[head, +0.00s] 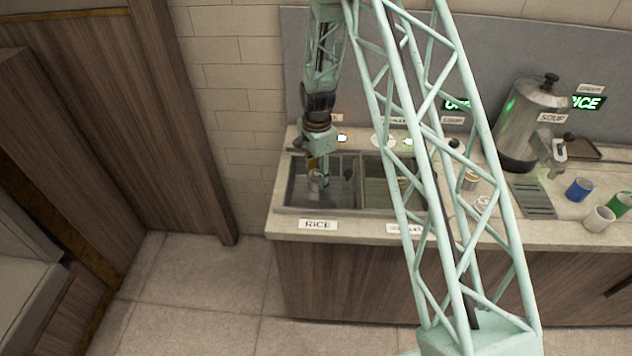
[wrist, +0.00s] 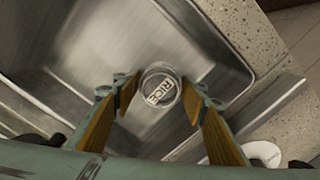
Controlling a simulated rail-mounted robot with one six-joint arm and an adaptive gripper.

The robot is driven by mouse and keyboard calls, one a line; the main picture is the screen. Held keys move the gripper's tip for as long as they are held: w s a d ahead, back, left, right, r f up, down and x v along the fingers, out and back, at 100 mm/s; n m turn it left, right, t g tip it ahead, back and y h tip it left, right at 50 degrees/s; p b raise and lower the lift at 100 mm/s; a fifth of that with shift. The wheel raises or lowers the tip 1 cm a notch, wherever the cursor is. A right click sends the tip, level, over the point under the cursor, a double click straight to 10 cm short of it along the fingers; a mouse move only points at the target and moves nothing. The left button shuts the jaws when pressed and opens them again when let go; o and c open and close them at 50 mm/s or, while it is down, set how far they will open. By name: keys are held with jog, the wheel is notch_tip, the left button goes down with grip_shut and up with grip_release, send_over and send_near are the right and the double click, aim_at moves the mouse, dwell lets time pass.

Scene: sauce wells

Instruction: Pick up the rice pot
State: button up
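In the wrist view my gripper (wrist: 159,95) is open, with one wooden-faced finger on each side of the pot. Gaps show between the pot and both fingers, so they do not appear to touch it. In the head view my gripper reaches down into the well and partly hides the pot.
A second well (head: 380,192) lies to the right, partly behind my arm. Further right stand a soup urn (head: 528,120), a drip grille (head: 532,198), a blue cup (head: 579,190), a white cup (head: 599,218) and a green cup (head: 620,205). The well walls surround my gripper.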

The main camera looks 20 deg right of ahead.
aim_at(317, 173)
jog(key=shift+c, duration=0.7)
jog(key=c, duration=0.6)
jog(key=shift+r, duration=0.1)
jog(key=shift+r+p, duration=0.5)
jog(key=shift+r, duration=4.45)
